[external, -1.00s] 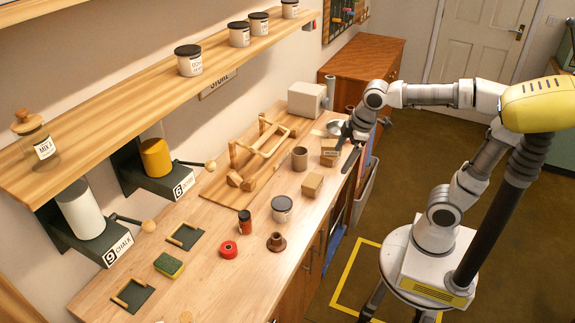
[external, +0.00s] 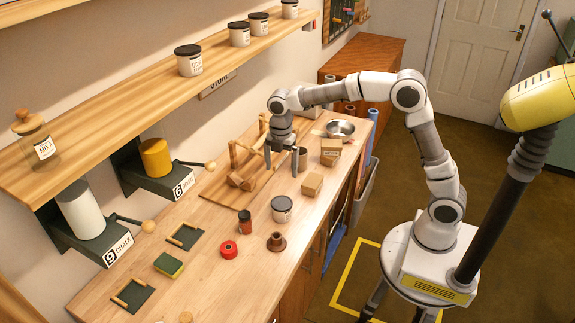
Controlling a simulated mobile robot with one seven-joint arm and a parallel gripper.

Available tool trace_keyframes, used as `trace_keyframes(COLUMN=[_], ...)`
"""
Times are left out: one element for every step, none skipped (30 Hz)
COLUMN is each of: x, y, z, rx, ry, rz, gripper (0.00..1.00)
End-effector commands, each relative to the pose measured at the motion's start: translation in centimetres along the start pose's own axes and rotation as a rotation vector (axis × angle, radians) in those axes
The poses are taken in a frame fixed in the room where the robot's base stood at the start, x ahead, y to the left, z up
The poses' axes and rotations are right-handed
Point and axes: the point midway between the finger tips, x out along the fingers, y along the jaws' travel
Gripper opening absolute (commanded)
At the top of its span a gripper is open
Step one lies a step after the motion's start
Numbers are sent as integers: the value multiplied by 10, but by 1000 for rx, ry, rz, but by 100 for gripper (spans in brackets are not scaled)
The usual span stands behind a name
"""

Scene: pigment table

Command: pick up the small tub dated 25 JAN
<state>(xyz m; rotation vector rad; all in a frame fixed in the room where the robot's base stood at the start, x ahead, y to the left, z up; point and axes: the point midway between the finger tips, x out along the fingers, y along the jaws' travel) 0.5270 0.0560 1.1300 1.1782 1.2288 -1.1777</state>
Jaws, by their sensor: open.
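More white tubs with dark lids stand on the wall shelf: one nearer tub (external: 189,61) and several farther along, including one (external: 239,35) and another (external: 259,23). The labels are too small to read, so I cannot tell which tub is dated 25 JAN. My gripper (external: 281,160) points down, open, with nothing seen between its fingers. In the picture it is above the counter tub, farther along the counter, beside the wooden rack.
The wooden rack (external: 247,182) and a brown cup (external: 302,158) are close to my gripper. A dark red jar (external: 245,222), a red roll (external: 229,250) and a brown spool (external: 276,241) surround the counter tub.

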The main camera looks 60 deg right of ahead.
Motion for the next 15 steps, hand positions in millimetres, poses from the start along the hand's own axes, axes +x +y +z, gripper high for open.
trace_keyframes(x=[11,18,27,33,40,49,56,62,70,76,82,89,94,98,102], y=[-1,-2,-1,-2,-2,-2,-2,-2,-2,-2,-2,-2,-1,-1,-1], z=[0,0,0,0,0,0,0,0,0,0,0,0,0,0,0], rx=[0,1,1,1,2,2,2,2,3,3,3,3,4,3,3], ry=[-1,-1,-1,-1,-1,-1,0,0,0,0,-1,-1,0,0,0], rz=[-5,-6,-6,-6,-5,-6,-6,-6,-5,-5,-5,-5,-3,-3,-3], gripper=[100,100,100,100,100,100,100,100,100,100,100,100,100,100,100])
